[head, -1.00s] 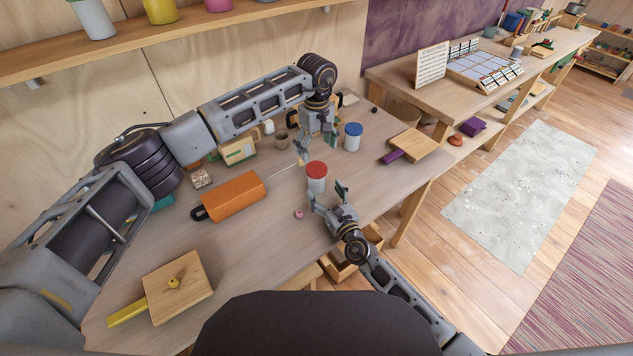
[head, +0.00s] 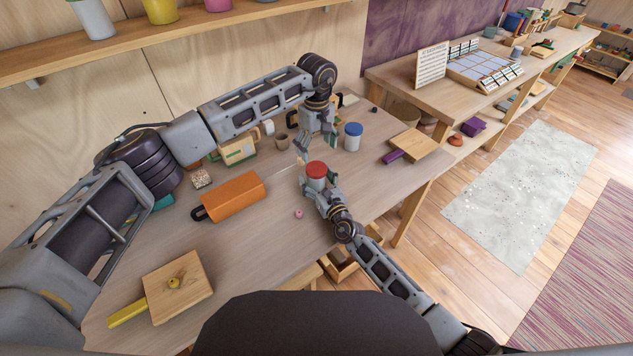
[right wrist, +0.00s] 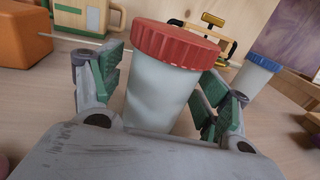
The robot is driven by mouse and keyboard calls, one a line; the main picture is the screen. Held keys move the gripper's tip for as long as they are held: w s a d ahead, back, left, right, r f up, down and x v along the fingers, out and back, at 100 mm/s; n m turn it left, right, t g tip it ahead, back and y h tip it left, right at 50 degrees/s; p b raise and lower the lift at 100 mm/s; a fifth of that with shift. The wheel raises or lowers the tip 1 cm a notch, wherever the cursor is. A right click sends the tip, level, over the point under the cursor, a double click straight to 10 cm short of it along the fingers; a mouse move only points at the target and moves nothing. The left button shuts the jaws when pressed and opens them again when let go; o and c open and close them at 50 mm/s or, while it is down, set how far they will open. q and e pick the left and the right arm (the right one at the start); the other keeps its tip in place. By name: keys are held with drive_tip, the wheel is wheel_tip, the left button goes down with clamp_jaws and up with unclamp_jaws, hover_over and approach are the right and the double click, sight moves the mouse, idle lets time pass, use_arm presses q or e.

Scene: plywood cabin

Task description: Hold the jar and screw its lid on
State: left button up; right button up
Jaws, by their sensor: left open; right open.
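A whitish jar (right wrist: 158,95) with a red lid (right wrist: 176,44) on its top stands upright on the table. In the head view the red lid (head: 316,169) shows just above my right gripper (head: 322,192). My right gripper is open, with its green-padded fingers on either side of the jar; in the right wrist view a small gap shows by the right finger. My left gripper (head: 301,150) is open and empty, pointing down above the table just behind the red-lidded jar. Whether the lid is threaded on cannot be told.
A blue-lidded jar (head: 353,136) stands behind to the right. An orange block-like case (head: 236,196) lies to the left, and a small pink thing (head: 298,214) lies nearby. A board with a purple handle (head: 414,145) lies at right.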

clamp_jaws()
idle(0.5)
use_arm(q)
drive_tip(key=shift+n, duration=0.3)
